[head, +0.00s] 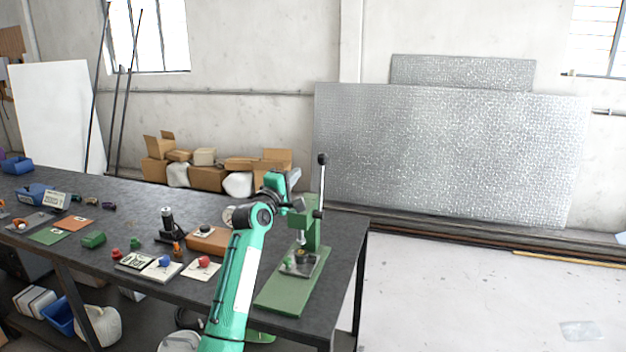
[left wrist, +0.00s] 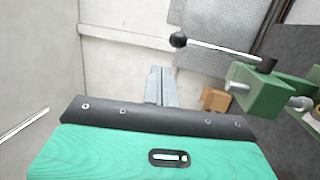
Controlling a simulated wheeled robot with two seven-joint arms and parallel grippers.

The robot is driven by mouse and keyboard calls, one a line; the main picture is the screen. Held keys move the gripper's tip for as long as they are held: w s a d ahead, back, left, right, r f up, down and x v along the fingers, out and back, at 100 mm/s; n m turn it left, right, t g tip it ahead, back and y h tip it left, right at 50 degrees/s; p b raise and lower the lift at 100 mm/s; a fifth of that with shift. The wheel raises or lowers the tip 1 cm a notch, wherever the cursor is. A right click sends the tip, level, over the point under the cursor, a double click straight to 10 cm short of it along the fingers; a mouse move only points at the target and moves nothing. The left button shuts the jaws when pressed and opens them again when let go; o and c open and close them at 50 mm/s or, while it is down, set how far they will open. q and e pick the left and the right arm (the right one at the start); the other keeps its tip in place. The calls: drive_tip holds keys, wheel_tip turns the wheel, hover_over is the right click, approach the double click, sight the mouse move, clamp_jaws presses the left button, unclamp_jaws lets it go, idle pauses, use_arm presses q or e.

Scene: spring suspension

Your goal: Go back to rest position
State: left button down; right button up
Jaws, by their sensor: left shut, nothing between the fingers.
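My left arm rises from the lower middle of the head view and bends at its green and black joints. My left gripper (head: 294,176) is above the table's right part, just left of the green lever press (head: 310,235). In the left wrist view my left gripper's fingers (left wrist: 162,72) are shut together with nothing between them. The press head (left wrist: 262,97) and its black-knobbed lever show at the right of that view, apart from the fingers. My right gripper is not in view.
The dark table (head: 130,225) holds a brown box (head: 208,240), a black upright tool (head: 167,222), a green block (head: 93,240), blue bins and several cards. Cardboard boxes (head: 207,178) lie behind it by the wall. The floor at the right is mostly clear.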

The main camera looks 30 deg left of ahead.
use_arm(q)
drive_tip(key=s+d+f+m+g+h, duration=0.1)
drive_tip(key=s+d+f+m+g, duration=0.25)
drive_tip(key=s+d+f, duration=0.45)
drive_tip(key=s+d+f+m+g+h, duration=0.15)
drive_tip(key=s+d+f+m, duration=0.3)
drive_tip(key=f, duration=0.75)
drive_tip(key=s+d+f+m+g, duration=0.4)
drive_tip(key=s+d+f, duration=0.15)
drive_tip(key=f, duration=0.45)
drive_tip(key=s+d+f+m+g, duration=0.3)
drive_tip(key=s, duration=0.7)
drive_tip(key=s+d+f+m+g, duration=0.2)
drive_tip(key=s+d+f+m, duration=0.1)
drive_tip(key=s, duration=0.8)
drive_tip(key=s+d+f+m+g, duration=0.2)
drive_tip(key=s+f+g, duration=0.1)
drive_tip(key=s, duration=0.7)
wheel_tip(320, 180, down, 32)
drive_tip(key=g, duration=0.1)
drive_tip(key=s+a+f+g+y, duration=0.1)
drive_tip(key=s+a+f, duration=0.2)
drive_tip(key=s+f, duration=1.6)
drive_tip(key=shift+s+m, duration=0.3)
drive_tip(key=shift+m, duration=0.1)
